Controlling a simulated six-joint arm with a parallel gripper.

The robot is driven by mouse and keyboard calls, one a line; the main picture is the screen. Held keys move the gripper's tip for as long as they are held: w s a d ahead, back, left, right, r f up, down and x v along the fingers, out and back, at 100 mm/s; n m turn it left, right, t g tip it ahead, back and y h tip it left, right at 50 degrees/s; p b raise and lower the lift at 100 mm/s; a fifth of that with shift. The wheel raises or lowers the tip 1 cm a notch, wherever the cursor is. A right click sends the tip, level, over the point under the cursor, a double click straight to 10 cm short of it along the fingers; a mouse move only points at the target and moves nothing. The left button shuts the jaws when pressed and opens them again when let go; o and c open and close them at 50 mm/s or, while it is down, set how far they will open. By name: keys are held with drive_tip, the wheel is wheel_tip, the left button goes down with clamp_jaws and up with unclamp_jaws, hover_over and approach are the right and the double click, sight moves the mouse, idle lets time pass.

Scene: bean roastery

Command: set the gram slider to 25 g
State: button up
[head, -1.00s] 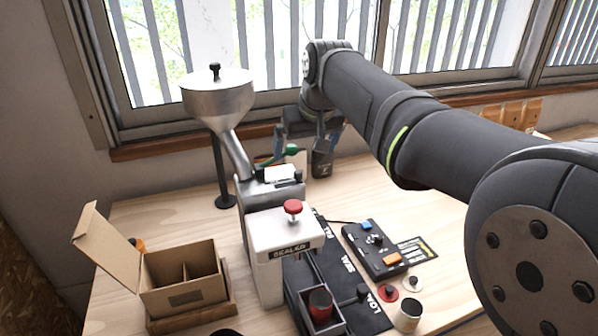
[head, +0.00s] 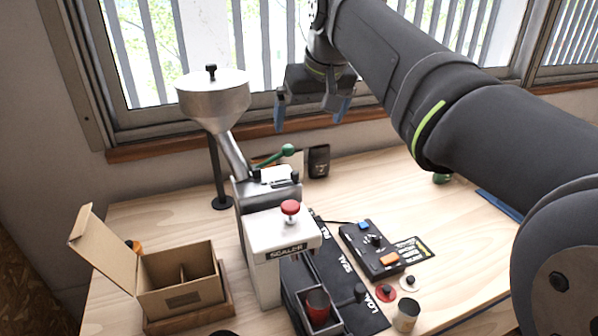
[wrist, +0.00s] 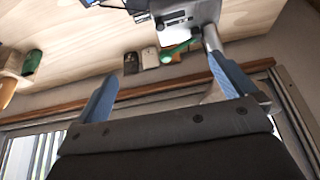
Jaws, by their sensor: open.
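The grey doser (head: 243,190) stands below the steel hopper (head: 213,105). On its top are a pale plate (head: 274,175) and a small black knob (head: 295,177), which may be the gram slider; its reading is too small to tell. In the wrist view the doser top (wrist: 180,22) shows a dark slot at the upper edge. A lever with a green knob (head: 288,150) rises behind the plate and shows in the wrist view (wrist: 178,50). My gripper (head: 308,122) is open and empty, with blue fingers, above and behind the doser, apart from it.
A white sealer (head: 280,238) with a red knob (head: 290,208) stands in front of the doser. A control box (head: 370,250), a metal cup (head: 405,316) and an open carton (head: 185,285) are around it. A dark canister (head: 318,161) stands by the window wall.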

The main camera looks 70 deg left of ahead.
drive_tip(key=shift+d+r, duration=0.15)
drive_tip(key=shift+r, duration=0.2)
drive_tip(key=c, duration=1.3)
drive_tip(key=m+t+h, duration=0.2)
drive_tip(key=m+t, duration=0.1)
drive_tip(key=m, duration=0.6)
approach(294, 173)
drive_tip(key=x, duration=0.8)
drive_tip(key=shift+w+f, duration=0.1)
drive_tip(key=shift+f, duration=0.15)
clamp_jaws()
